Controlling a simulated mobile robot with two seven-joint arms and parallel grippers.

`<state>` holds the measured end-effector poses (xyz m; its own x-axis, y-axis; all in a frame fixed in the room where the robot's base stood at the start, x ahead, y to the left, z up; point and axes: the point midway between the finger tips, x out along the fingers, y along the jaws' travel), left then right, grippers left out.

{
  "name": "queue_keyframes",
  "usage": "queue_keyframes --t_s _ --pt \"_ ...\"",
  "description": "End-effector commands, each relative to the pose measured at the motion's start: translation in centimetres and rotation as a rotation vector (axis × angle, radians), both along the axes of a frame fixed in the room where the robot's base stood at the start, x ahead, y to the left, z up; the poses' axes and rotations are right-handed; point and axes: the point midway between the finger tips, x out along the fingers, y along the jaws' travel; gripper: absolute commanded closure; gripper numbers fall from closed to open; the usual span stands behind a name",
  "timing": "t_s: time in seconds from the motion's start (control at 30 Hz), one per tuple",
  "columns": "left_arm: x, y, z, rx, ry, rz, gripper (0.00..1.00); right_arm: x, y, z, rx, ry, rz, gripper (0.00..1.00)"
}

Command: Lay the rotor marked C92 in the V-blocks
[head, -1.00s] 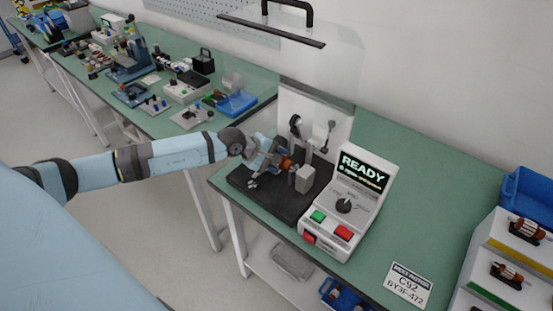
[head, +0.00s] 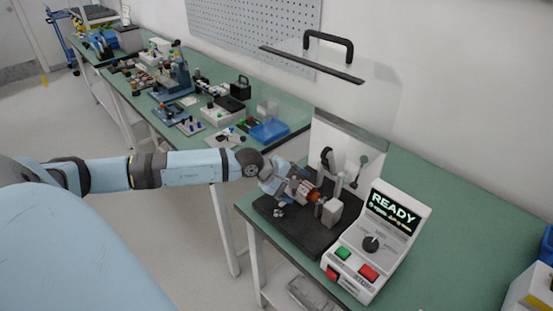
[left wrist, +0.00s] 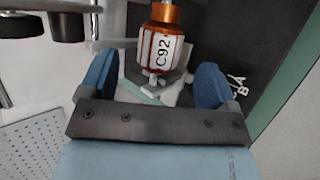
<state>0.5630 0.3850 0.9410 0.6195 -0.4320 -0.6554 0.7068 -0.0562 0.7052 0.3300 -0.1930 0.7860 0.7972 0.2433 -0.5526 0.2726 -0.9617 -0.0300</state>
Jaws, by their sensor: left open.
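The copper-coloured rotor with the white C92 label (left wrist: 162,48) shows in the left wrist view, its shaft end resting at a pale V-shaped support (left wrist: 155,85). In the head view the rotor (head: 315,196) lies level above the black base plate (head: 292,232), by a grey block (head: 331,213). My left gripper (head: 301,190) is open at the rotor's near end. In the left wrist view its blue finger pads (left wrist: 155,82) stand apart on both sides, with gaps to the rotor. The far support is partly hidden. My right gripper is not in view.
The tester console (head: 372,245) reads READY, with a knob and green and red buttons, right of the plate. A clear raised guard with a black handle (head: 330,42) is above. Another bench with tools and a blue tray (head: 270,131) is at left. Green benchtop right of the console is clear.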

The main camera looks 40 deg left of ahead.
Motion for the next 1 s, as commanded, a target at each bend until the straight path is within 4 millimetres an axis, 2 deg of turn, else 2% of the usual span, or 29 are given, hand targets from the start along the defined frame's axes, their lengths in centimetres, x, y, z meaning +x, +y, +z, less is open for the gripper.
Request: queue_keyframes --t_s 0.1,0.43,0.63,1.0 --pt "-1.7 1.5 1.7 0.012 -0.002 0.001 0.18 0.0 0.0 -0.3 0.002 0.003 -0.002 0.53" --pt "-4.9 3.4 5.4 0.004 -0.003 0.0 0.18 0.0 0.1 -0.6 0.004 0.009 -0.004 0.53" --pt "-5.6 3.8 6.2 0.001 -0.004 -0.003 0.18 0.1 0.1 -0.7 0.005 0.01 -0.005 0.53" --pt "-5.6 3.8 6.3 -0.001 -0.005 -0.002 0.18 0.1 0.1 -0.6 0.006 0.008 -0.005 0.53"
